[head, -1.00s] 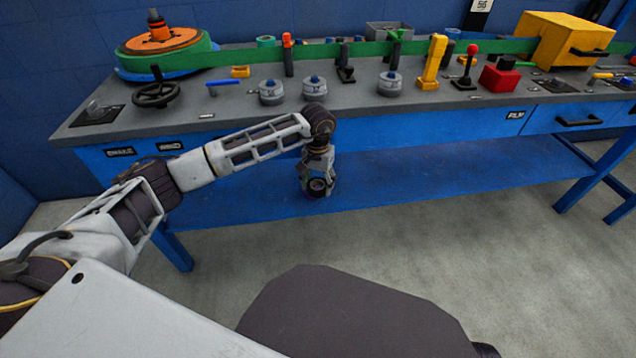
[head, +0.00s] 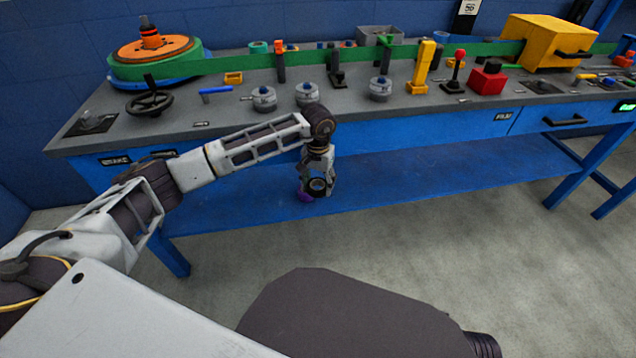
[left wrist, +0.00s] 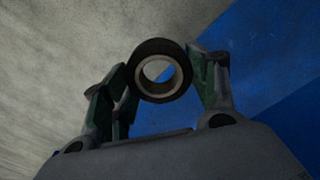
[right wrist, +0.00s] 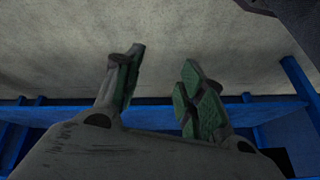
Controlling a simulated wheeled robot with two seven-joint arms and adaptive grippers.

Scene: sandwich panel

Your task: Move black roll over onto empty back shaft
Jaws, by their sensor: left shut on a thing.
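My left gripper (head: 318,182) is shut on the black roll (head: 317,186), a small dark ring with a pale inner core. It hangs in front of the bench, below the top's front edge. In the left wrist view the roll (left wrist: 183,74) sits between the fingertips, its hole facing the camera. A small purple piece (head: 304,195) shows just beside the roll; I cannot tell whether it is held. My right gripper (right wrist: 163,75) shows only in its wrist view, open and empty, over grey floor. I cannot make out for sure which shaft is the empty back one.
The grey bench top (head: 225,115) carries several grey knobs, an orange-and-green reel (head: 152,62), a yellow lever (head: 420,68), a red block (head: 487,80) and a yellow box (head: 548,42). A green strip (head: 350,55) runs along the back. The blue lower shelf (head: 430,165) is bare.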

